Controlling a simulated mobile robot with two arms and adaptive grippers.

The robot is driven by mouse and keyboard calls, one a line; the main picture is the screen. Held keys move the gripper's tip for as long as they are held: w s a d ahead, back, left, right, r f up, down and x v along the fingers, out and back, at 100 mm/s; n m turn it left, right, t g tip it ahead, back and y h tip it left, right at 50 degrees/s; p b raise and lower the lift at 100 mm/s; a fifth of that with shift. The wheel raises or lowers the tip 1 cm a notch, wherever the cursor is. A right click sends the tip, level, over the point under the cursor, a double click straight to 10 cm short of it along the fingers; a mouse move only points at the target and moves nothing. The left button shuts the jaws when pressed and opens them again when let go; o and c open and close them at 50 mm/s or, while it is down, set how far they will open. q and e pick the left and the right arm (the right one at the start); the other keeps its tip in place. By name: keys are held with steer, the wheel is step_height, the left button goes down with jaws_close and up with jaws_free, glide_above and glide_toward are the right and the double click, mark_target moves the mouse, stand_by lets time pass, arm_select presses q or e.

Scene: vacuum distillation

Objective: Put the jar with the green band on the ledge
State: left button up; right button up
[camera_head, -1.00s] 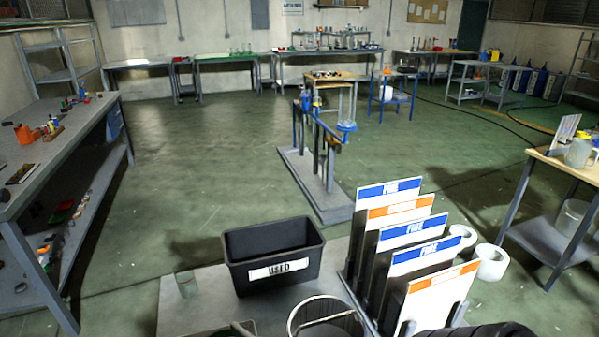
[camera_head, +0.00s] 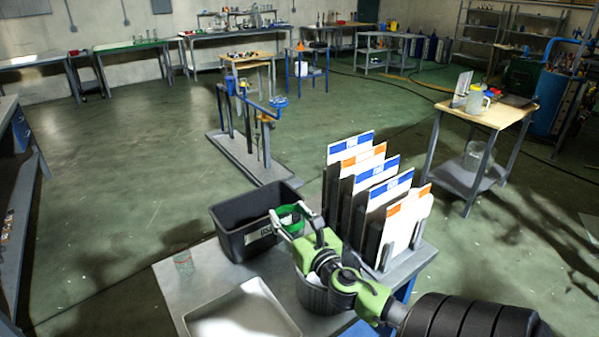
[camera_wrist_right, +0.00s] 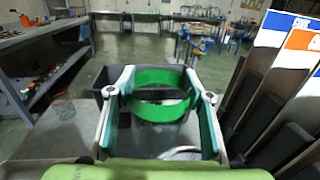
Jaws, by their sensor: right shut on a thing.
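The jar with the green band shows in the wrist view as a clear body with a bright green band (camera_wrist_right: 160,115). It is between the two fingers of my right gripper (camera_wrist_right: 158,100), which is shut on it. In the head view the gripper (camera_head: 297,222) holds the jar (camera_head: 289,213) above the table, by the right side of the black bin. The fingers hide part of the jar. I cannot tell which surface is the ledge. My left gripper is not in view.
A wooden-topped table (camera_head: 490,115) with a yellow-lidded jar (camera_head: 477,101) stands to the right. Green floor lies open beyond.

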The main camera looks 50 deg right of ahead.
steer(key=w+d+m+h+b, duration=0.1)
steer(key=w+d+h+b, duration=0.1)
steer(key=d, duration=0.4)
steer(key=shift+g, duration=0.4)
steer(key=w+a+f, duration=0.1)
steer(key=a+f, duration=0.1)
steer(key=a, duration=0.1)
steer(key=w+a+f, duration=0.2)
steer(key=a+f, duration=0.1)
steer(key=a, duration=0.1)
steer(key=w+a+f+b, duration=0.1)
steer(key=w+a+f, duration=0.1)
steer(key=a+f, duration=0.1)
steer(key=shift+w+a+f, duration=0.15)
steer(key=shift+a+f, duration=0.05)
steer(key=shift+a, duration=0.2)
steer(key=f, duration=0.1)
steer(key=f+b, duration=0.1)
steer(key=f, duration=0.1)
steer(key=shift+w+a+f, duration=0.1)
steer(key=shift+a+f, duration=0.05)
steer(key=shift+a, duration=0.2)
steer(key=shift+f, duration=0.3)
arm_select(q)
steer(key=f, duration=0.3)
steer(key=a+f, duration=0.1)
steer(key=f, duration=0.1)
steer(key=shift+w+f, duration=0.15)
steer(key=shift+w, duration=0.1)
